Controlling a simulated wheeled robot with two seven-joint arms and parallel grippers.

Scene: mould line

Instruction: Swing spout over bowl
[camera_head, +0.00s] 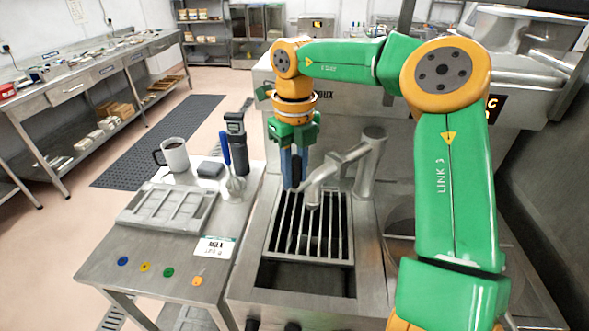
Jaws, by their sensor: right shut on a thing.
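The metal spout (343,162) runs from a thick upright post (371,165) leftward, and its end bends down over a slatted drain grate (338,240). My right gripper (293,186) comes down from above with its blue fingers at the spout's left end, shut on the spout. The exact contact is partly hidden by the fingers. A round metal rim, likely the bowl (398,226), shows right of the grate and is mostly hidden behind my right arm. The spout's end is left of it, not over it. My left gripper is not in view.
A side table left of the grate holds a mug (174,154), a moulded tray (158,206), a label card (214,248), a dark-handled tool (236,140) and coloured discs. A large machine stands behind the spout. My right arm fills the right side.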

